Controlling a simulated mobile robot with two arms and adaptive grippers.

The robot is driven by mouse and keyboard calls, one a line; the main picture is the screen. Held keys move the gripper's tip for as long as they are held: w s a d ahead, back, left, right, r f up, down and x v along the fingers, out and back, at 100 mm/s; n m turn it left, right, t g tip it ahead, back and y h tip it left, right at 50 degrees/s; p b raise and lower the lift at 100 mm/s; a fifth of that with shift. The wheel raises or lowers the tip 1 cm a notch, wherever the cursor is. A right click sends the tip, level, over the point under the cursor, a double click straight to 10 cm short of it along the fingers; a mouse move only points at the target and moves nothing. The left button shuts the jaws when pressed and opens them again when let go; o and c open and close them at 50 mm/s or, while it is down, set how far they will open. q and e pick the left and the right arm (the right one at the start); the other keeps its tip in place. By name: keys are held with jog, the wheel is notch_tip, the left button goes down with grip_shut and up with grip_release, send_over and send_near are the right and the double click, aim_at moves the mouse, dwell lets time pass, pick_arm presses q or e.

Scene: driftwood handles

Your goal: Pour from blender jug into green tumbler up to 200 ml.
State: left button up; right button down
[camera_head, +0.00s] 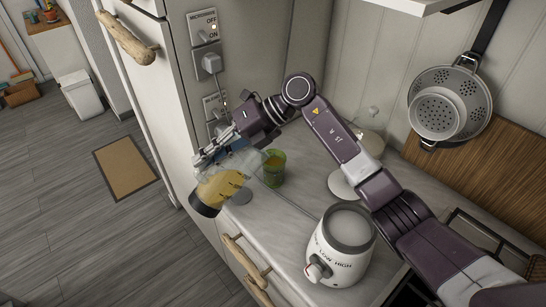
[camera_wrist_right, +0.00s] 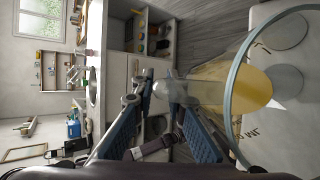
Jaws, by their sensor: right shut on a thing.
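The clear blender jug (camera_head: 218,188) holds yellow-orange liquid and has a dark bottom end. It is tilted above the counter's left edge, bottom to the lower left and mouth to the right, towards the tumbler. My right gripper (camera_head: 204,158) is shut on the jug at its upper side. In the right wrist view, the gripper (camera_wrist_right: 165,88) closes on a clear part of the jug, with its round rim (camera_wrist_right: 232,95) at the right. The green tumbler (camera_head: 276,178) stands upright on the counter beside the jug's mouth, with orange-brown inside; its level cannot be read. My left gripper is out of view.
The white blender base (camera_head: 342,252) stands at the counter's front, with a cord running towards the wall sockets (camera_head: 211,62). A white round item (camera_head: 345,184) sits behind it, partly under my arm. A colander (camera_head: 450,104) hangs at the right. A tall cabinet (camera_head: 158,100) borders the left.

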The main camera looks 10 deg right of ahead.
jog(key=shift+r, duration=0.2)
jog(key=shift+s+d+r, duration=0.1)
jog(key=shift+d+r, duration=0.05)
jog(key=shift+d, duration=0.1)
